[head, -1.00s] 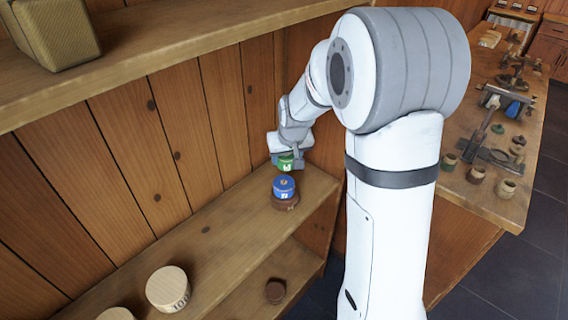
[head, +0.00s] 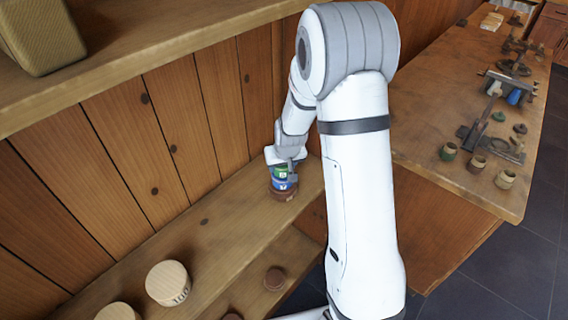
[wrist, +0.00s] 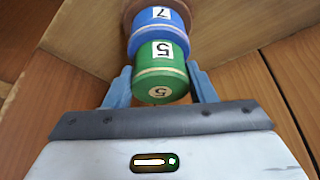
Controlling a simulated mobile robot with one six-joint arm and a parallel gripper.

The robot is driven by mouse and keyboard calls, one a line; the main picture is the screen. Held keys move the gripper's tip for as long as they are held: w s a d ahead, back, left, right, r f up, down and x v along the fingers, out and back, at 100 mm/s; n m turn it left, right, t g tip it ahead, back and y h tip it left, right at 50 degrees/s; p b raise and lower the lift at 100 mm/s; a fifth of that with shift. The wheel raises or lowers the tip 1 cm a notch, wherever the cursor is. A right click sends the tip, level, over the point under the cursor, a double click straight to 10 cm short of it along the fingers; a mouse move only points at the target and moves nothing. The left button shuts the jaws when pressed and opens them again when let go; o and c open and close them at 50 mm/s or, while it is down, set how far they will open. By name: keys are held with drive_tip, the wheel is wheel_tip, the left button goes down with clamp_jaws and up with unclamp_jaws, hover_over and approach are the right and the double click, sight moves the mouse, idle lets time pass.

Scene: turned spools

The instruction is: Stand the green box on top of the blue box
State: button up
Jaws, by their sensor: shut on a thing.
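The green box (wrist: 160,78) is a round box with a white label reading 5, held between the two fingers of my gripper (wrist: 160,86) in the wrist view. The blue box (wrist: 159,22), labelled 7, is right beyond the green box, in line with it. In the head view, the green box (head: 281,173) is directly above the blue box (head: 283,186), and the two look touching or nearly so. The blue box stands on a brown round base (head: 284,194) on the shelf. My gripper (head: 280,169) partly hides the green box in the head view.
The wooden shelf (head: 215,235) has two pale round boxes, one (head: 168,284) at its front left. A plank wall (head: 150,150) stands close behind my gripper. An upper shelf (head: 130,62) hangs at upper left. A workbench (head: 430,160) with tools is at right.

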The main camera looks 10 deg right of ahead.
drive_tip(key=shift+s, duration=0.1)
drive_tip(key=shift+f, duration=0.1)
drive_tip(key=o, duration=1)
drive_tip(key=shift+c, duration=0.2)
drive_tip(key=shift+r, duration=0.3)
drive_tip(key=b+v, duration=0.1)
drive_tip(key=v, duration=1.1)
drive_tip(key=s+r, duration=0.4)
drive_tip(key=s, duration=0.8)
drive_tip(key=s+r+g, duration=0.1)
drive_tip(key=s+r, duration=0.3)
drive_tip(key=s, duration=0.7)
drive_tip(key=shift+s+m, duration=0.3)
drive_tip(key=shift+s, duration=0.1)
drive_tip(key=shift+d+r, duration=0.1)
